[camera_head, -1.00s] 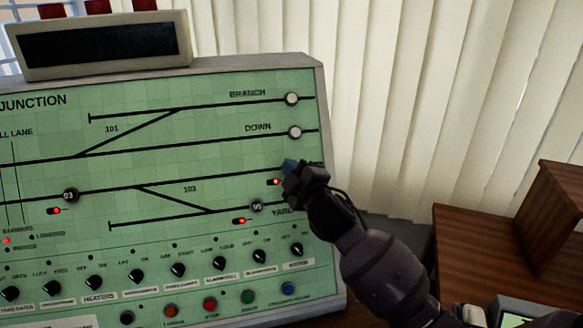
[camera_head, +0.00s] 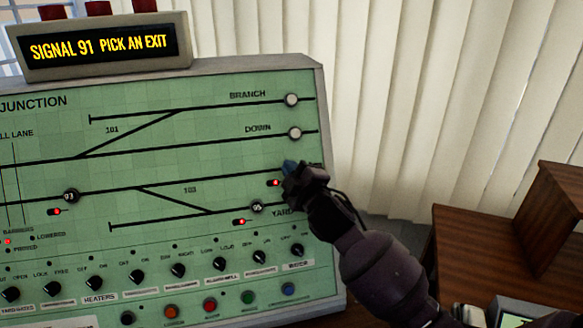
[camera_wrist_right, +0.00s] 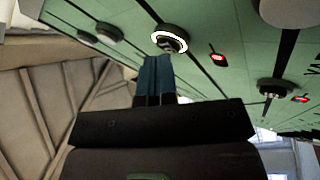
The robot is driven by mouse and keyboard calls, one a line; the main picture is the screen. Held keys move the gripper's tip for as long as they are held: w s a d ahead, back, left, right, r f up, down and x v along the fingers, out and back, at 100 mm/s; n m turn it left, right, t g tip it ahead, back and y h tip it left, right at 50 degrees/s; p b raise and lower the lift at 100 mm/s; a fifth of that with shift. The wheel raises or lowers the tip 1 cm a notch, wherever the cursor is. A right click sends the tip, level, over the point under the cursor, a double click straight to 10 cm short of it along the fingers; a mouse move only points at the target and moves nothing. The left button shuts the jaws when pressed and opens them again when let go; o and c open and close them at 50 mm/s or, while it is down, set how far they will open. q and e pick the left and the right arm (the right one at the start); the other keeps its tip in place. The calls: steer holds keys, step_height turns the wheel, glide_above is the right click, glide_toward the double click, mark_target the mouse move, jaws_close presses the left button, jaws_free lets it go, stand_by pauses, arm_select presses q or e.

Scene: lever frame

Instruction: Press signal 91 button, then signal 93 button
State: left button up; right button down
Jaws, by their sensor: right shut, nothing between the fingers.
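The green panel (camera_head: 110,225) fills the left of the head view. The signal 93 button (camera_head: 71,195) is a black knob at its left, with a red light below it. My right gripper (camera_head: 290,165) is shut with nothing in it, its blue fingertips at the panel's right edge. It hides the signal 91 button in the head view. In the right wrist view a button with a lit white ring (camera_wrist_right: 170,38) is right at the fingertips (camera_wrist_right: 155,75); I cannot tell if they touch. The display (camera_head: 100,47) reads "SIGNAL 91 PICK AN EXIT". My left gripper is not in view.
A button marked 95 (camera_head: 257,207) is left of my right wrist. White buttons for branch (camera_head: 292,100) and down (camera_head: 295,133) are above the gripper. Rows of knobs and coloured buttons line the panel's bottom. A wooden desk (camera_head: 480,245) stands at the right.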

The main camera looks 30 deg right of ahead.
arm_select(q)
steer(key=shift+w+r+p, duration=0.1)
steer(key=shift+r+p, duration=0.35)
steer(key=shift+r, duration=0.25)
arm_select(e)
steer(key=shift+s+a+r, duration=0.15)
steer(key=shift+s+r, duration=0.2)
steer(key=shift+s, duration=0.3)
arm_select(q)
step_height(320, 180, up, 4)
steer(key=p, duration=0.3)
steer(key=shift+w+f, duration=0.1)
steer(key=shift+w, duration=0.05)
arm_select(e)
steer(key=s, duration=0.1)
steer(key=s+r, duration=0.1)
steer(key=s+a+r, duration=0.1)
steer(key=s, duration=0.1)
steer(key=shift+s+r, duration=0.1)
steer(key=shift+r, duration=0.05)
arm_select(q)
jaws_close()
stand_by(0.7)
